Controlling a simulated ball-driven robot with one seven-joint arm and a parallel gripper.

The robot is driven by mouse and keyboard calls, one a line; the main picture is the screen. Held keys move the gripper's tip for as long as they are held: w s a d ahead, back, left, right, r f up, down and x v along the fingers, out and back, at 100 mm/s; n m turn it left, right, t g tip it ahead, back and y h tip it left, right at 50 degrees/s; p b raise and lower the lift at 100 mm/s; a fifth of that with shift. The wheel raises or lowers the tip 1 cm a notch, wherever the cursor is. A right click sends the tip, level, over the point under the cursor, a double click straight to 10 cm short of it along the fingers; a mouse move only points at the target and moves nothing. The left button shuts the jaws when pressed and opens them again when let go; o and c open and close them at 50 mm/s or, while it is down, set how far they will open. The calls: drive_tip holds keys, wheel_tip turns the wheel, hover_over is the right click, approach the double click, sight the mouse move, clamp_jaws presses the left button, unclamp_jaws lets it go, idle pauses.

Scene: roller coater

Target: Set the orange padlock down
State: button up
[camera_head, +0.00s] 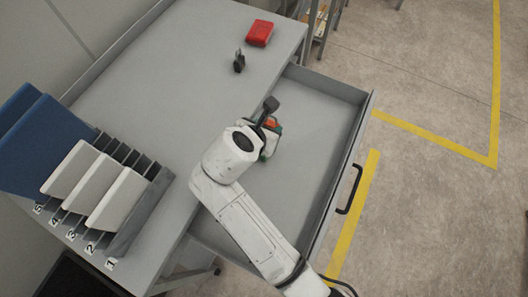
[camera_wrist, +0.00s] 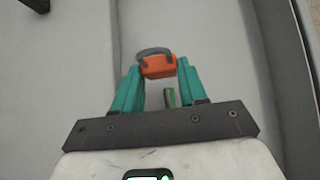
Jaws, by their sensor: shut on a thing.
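The orange padlock (camera_wrist: 158,67) is held between the teal fingertips of my gripper (camera_wrist: 160,74) in the wrist view. Its dark grey shackle points away from the gripper, curving to the left. In the head view only a small orange patch of the padlock (camera_head: 270,122) shows beside my wrist, which hides most of the gripper. My gripper is over the open grey drawer (camera_head: 310,150), near the table edge. I cannot tell how high the padlock is above the drawer floor.
The grey table (camera_head: 165,75) bears a red case (camera_head: 259,33) and a small black object (camera_head: 239,61) toward the back. A rack of numbered slots with blue and white panels (camera_head: 92,182) stands at left. A small green thing (camera_wrist: 170,97) shows between my fingers. The drawer looks mostly bare.

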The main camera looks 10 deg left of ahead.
wheel_tip(320, 180, down, 10)
drive_tip(key=shift+d+r+b, duration=0.1)
drive_tip(key=shift+b, duration=0.2)
idle(0.3)
drive_tip(key=o, duration=1.1)
drive_tip(key=shift+s+r, duration=0.1)
drive_tip(key=v, duration=1.1)
drive_tip(key=shift+s+r+p, duration=0.25)
drive_tip(key=shift+s+p, duration=0.05)
drive_tip(key=shift+p, duration=0.05)
